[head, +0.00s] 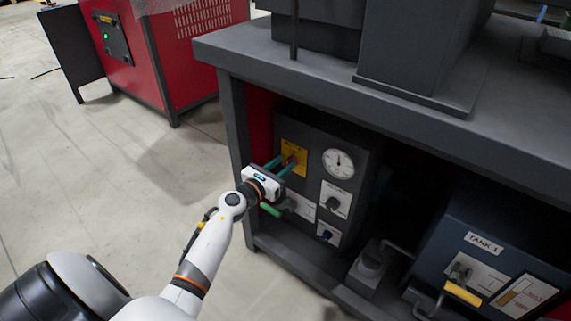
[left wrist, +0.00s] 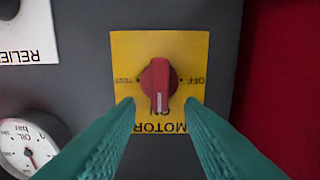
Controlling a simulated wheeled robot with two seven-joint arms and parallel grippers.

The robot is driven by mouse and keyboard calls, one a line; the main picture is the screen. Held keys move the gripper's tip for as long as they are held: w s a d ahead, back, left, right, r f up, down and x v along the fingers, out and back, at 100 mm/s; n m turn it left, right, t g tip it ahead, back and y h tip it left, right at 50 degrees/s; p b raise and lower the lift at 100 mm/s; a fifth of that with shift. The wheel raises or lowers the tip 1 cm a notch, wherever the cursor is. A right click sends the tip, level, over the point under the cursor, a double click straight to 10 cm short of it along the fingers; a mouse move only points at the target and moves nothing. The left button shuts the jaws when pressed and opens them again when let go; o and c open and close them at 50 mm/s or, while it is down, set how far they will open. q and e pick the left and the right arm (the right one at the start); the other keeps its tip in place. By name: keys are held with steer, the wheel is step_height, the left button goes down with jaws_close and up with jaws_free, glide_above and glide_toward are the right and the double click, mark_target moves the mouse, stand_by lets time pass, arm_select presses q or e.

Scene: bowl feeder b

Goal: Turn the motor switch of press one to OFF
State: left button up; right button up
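The motor switch is a red knob on a yellow plate (head: 298,150) on the dark control box, at the centre of the head view. In the left wrist view, where the lettering is upside down, the red knob (left wrist: 159,84) has a white pointer line toward the bottom, at the partly covered ON mark. OFF is on the right side of the plate and TEST on the left. My left gripper (head: 283,165) is open, and its green fingers (left wrist: 160,104) lie apart on either side of the knob's lower end, without visible contact. My right gripper is not in view.
The TANK 1 box (head: 485,245) stands at right. Open floor lies left.

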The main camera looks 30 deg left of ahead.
arm_select(q)
steer(key=shift+w+d, duration=0.1)
steer(key=shift+w, duration=0.85)
steer(key=shift+c, duration=0.2)
steer(key=c, duration=0.6)
